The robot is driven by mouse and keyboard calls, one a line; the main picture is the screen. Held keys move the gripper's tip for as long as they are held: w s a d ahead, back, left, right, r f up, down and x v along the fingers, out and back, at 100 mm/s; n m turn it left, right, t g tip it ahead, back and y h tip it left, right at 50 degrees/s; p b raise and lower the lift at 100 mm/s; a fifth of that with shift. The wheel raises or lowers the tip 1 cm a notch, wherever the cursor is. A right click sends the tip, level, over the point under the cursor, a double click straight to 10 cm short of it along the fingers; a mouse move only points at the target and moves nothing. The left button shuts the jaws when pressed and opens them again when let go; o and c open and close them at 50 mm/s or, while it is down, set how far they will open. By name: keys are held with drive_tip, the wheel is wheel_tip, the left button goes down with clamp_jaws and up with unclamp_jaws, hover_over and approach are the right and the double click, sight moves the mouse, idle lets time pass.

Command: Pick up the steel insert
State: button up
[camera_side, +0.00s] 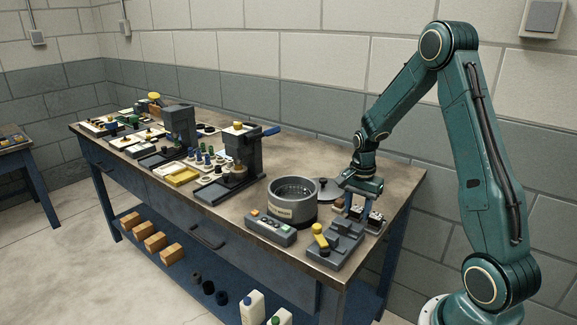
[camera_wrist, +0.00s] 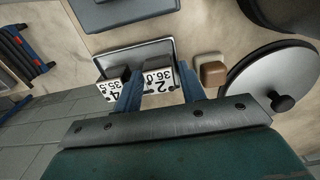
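My gripper (camera_wrist: 160,92) points down over the right end of the bench; in the side view my gripper (camera_side: 354,208) is just above a few small blocks. Its two blue fingers are apart. In the wrist view a dark grey block (camera_wrist: 157,61) with a white label marked 2 and 36.0 shows between the fingers. A similar dark block (camera_wrist: 117,73), labelled 4 and 35.5, is by the left finger. Both are at a shallow metal-rimmed tray (camera_wrist: 133,54). I cannot tell which block is the steel insert. The fingers hide parts of the tray and blocks.
A brown-topped block (camera_wrist: 212,72) and a round lid with a black knob (camera_wrist: 268,85) lie to the right in the wrist view. A round grey pot (camera_side: 292,201), a button box (camera_side: 270,227) and a grey fixture with a yellow knob (camera_side: 335,245) stand close by in the side view.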

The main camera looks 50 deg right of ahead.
sight(358, 208)
clamp_jaws()
drive_tip(key=shift+r, duration=0.15)
wheel_tip(358, 208, up, 20)
idle(0.9)
idle(0.4)
